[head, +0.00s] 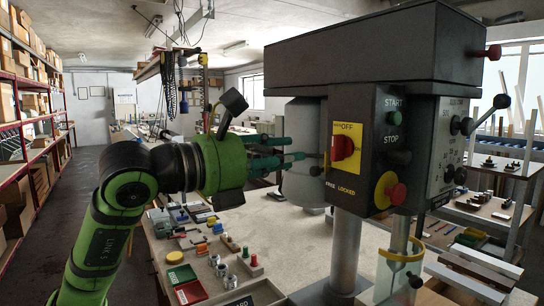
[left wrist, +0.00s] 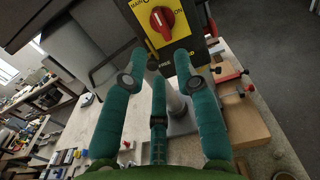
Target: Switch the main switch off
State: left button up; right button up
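The main switch is a red rotary knob (head: 343,147) on a yellow plate marked OFF, on the side of the dark drill press head. In the left wrist view the red knob (left wrist: 162,22) is at the top, with its ridge near upright in the picture; I cannot tell its setting for sure. My left gripper (head: 298,155) is just left of the switch, its teal fingers pointing at it. In the left wrist view the fingers of this gripper (left wrist: 174,62) are spread, with nothing between them, and appear short of the knob. My right gripper is not in view.
START and STOP buttons (head: 392,139) and a red mushroom button on yellow (head: 391,190) sit close to the switch. The grey column (head: 346,245) stands below. Small parts and blocks lie on the bench (head: 300,235). Red shelving (head: 20,130) stands at far left.

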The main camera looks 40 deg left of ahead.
pick_arm(q)
jog(key=shift+v, duration=0.85)
